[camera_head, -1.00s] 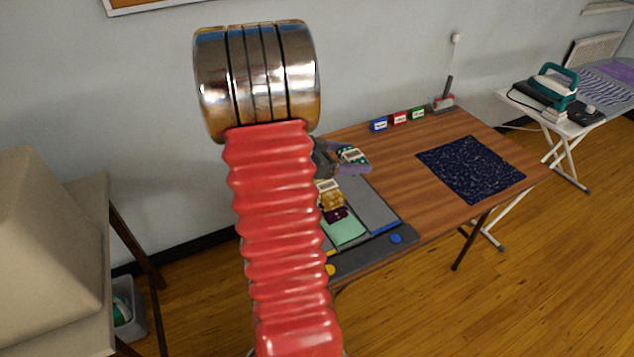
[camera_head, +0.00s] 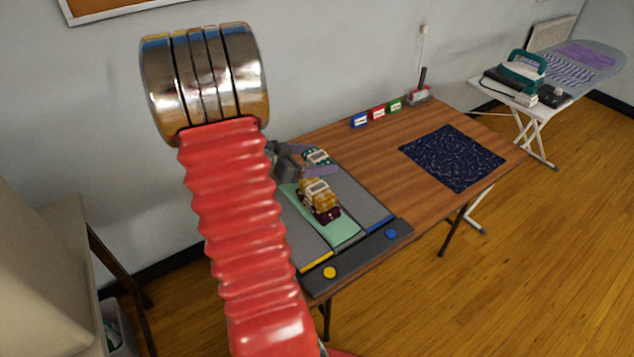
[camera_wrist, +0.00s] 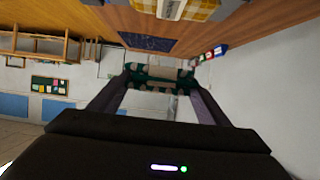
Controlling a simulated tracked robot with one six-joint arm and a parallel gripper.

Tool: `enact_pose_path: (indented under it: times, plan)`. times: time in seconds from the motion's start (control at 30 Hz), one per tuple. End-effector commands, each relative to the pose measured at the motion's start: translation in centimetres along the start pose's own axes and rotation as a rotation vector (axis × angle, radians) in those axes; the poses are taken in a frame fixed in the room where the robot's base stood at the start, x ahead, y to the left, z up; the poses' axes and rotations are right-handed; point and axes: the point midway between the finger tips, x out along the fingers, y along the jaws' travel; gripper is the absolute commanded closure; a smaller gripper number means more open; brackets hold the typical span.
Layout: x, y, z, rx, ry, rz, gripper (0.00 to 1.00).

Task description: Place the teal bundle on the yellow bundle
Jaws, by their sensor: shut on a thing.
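The teal bundle (camera_head: 317,155), dark teal with pale spots and a light band, is held between the fingers of my gripper (camera_head: 309,160). In the wrist view the teal bundle (camera_wrist: 160,72) spans the gap between my two fingers (camera_wrist: 158,84). The yellow bundle (camera_head: 312,197), checked with a pale band, sits on a dark maroon bundle (camera_head: 328,215) over a green mat. The teal bundle appears behind and above the yellow one in the head view, apart from it. Part of the yellow bundle (camera_wrist: 202,8) shows at the wrist view's top edge.
The pile stands on a green strip (camera_head: 343,231) of a grey board with blue and yellow markings on the wooden table (camera_head: 395,137). Small blue, red and green tags (camera_head: 377,114) stand at the back. A dark speckled cloth (camera_head: 452,157) lies flat at right.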

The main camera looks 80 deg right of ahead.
Motion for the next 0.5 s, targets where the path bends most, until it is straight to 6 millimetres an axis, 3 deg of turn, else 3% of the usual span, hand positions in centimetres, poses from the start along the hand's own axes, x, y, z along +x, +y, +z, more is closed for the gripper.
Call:
enact_pose_path:
  times: [0.2, 0.5]
  plan:
    - [1.3, 0.1, 3.2, -0.003, -0.001, 0.002, 0.52]
    - [1.7, 0.1, 4.0, 0.002, 0.000, 0.002, 0.52]
